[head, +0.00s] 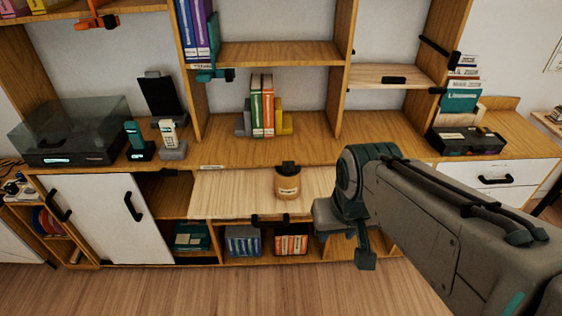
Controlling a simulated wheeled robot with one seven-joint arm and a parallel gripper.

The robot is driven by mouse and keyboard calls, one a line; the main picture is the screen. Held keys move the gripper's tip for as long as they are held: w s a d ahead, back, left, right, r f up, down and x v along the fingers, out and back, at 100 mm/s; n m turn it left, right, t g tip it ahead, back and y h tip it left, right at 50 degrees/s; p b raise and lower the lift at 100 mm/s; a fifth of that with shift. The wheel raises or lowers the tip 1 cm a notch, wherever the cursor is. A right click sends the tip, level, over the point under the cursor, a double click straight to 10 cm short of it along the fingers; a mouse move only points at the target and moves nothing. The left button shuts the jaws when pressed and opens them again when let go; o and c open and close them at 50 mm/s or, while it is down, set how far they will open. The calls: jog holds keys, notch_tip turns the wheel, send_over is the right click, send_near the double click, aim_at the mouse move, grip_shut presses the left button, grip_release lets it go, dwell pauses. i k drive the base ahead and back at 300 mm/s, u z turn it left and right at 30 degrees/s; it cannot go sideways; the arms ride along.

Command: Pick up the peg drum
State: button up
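A small tan drum-shaped container (287,183) with a dark top and a label stands upright on a pale wooden flap (225,193) that juts out from the cabinet; I take it to be the peg drum. My gripper (350,240) is at the end of my arm, right of the drum and lower in the picture, apart from it. It is seen from behind and one side. A dark finger part points down, and the gap between the fingers is hidden, so I cannot tell whether it is open.
Books (262,105) between bookends stand on the counter behind the drum. Cordless phones (168,140) and a record player (70,132) are at left, a black tray (465,141) at right. Storage boxes (242,241) sit under the flap. The flap left of the drum is clear.

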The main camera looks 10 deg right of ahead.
aim_at(287, 189)
jog(key=z, duration=2.1)
jog(key=i, duration=1.7)
jog(key=u, duration=3.75)
jog(key=i, duration=0.5)
